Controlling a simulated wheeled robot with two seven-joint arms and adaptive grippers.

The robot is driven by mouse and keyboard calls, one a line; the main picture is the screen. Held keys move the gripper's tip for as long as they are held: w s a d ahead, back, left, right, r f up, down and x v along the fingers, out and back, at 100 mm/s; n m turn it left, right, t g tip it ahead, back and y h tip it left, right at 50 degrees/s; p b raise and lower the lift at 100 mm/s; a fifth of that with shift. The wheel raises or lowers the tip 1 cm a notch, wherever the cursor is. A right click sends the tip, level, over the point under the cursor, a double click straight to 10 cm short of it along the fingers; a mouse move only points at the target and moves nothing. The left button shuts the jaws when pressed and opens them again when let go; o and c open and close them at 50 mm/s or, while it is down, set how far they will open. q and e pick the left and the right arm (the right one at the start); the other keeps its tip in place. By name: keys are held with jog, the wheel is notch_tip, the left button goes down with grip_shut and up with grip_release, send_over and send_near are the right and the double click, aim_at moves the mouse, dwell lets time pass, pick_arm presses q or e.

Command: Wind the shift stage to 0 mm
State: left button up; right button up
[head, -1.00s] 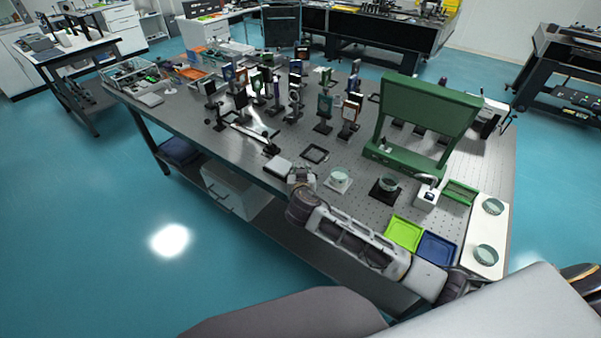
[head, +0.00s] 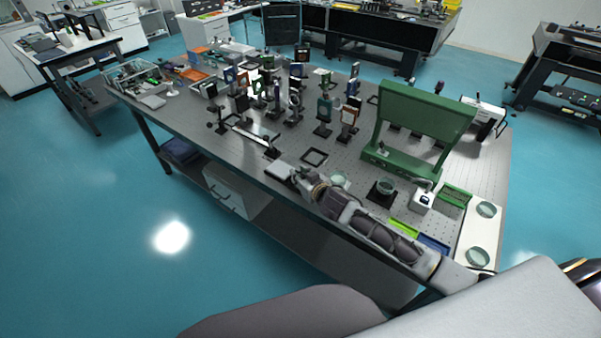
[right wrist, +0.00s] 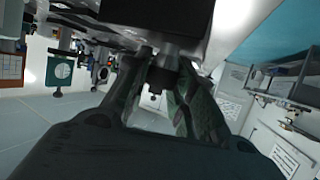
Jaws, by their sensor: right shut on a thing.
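In the head view a small flat grey block (head: 277,168), which looks like the shift stage, sits at the table's front edge. My right gripper (head: 298,174) is just right of it, its fingers too small to make out there. In the right wrist view a dark block (right wrist: 155,12) fills the top, with a dark round knob (right wrist: 164,64) below it. The fingers of my right gripper (right wrist: 163,78) are shut on the knob, one on each side. No scale or reading is legible. My left gripper is not in view.
Several optic mounts (head: 290,105) stand behind the block. A black square frame (head: 314,157) lies close by. A green gantry (head: 412,135), a glass dish on a black pad (head: 383,191) and green and blue trays (head: 432,243) are to the right. Open floor lies in front.

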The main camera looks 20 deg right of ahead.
jog(key=shift+n+g+y+p, duration=0.4)
jog(key=shift+n+y+p, duration=0.4)
jog(key=shift+y, duration=0.1)
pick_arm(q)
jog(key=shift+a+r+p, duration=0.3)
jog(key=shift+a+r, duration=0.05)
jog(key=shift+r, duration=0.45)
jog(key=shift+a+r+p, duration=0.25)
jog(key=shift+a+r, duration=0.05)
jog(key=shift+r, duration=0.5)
pick_arm(e)
jog(key=shift+n+y, duration=0.5)
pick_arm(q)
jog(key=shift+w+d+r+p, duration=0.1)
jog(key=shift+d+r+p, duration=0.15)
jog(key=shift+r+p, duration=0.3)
pick_arm(e)
jog(key=shift+n+g+y, duration=0.5)
jog(key=shift+n+y, duration=0.1)
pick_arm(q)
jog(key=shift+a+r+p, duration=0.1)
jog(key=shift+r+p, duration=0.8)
pick_arm(e)
jog(key=shift+n+g+y, duration=0.8)
jog(key=shift+n+y, duration=0.4)
